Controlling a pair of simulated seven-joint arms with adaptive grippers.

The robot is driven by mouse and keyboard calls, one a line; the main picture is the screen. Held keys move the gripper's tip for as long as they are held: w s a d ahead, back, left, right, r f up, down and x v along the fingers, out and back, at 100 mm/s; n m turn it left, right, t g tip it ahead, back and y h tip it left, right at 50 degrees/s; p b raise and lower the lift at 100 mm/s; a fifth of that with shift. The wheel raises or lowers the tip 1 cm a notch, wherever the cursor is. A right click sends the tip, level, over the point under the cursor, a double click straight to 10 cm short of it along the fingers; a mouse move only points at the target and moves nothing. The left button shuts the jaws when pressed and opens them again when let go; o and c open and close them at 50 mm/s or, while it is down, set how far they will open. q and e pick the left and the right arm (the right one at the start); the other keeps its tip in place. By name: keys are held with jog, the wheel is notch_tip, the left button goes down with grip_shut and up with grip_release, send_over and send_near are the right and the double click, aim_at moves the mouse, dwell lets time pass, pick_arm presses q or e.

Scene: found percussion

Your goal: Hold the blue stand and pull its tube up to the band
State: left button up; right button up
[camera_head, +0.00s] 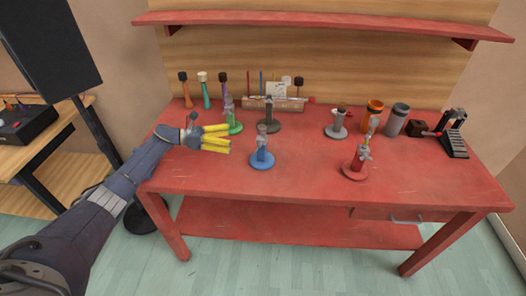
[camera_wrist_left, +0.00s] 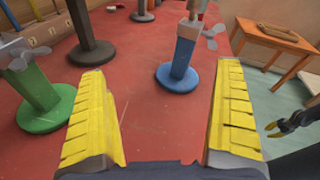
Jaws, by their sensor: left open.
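The blue stand (camera_head: 262,158) stands upright near the front of the red table, left of centre. It has a round blue base, a blue column and a pale grey upper part with a wing-shaped clamp; it also shows in the left wrist view (camera_wrist_left: 178,62). Its top is cut off there, and I cannot make out a band. My left gripper (camera_head: 224,139) is open and empty, left of the blue stand. In the left wrist view its yellow fingers (camera_wrist_left: 165,115) are wide apart, with the stand beyond them. My right gripper (camera_wrist_left: 289,125) shows partly at the right edge.
A green stand (camera_head: 233,126) and a dark grey stand (camera_head: 268,124) stand behind, a red stand (camera_head: 356,168) to the right. Mallets, cups and a black pedal-like device (camera_head: 454,140) line the back. The table's front middle is clear.

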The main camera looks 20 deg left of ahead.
aim_at(259, 156)
pick_arm(q)
jog(key=s+d+f+m+g, duration=0.1)
jog(key=m, duration=0.1)
jog(key=s+d+f+m+g, duration=0.1)
jog(key=d+f+m, duration=0.1)
jog(key=shift+s+d+f+y, duration=0.1)
jog(key=shift+s+f+y, duration=0.1)
jog(key=shift+y, duration=0.2)
jog(key=shift+x, duration=4.85)
jog(key=shift+f, duration=0.1)
jog(key=shift+c, duration=0.4)
jog(key=shift+s+f, duration=0.1)
jog(key=c, duration=1.2)
jog(key=shift+c, duration=0.2)
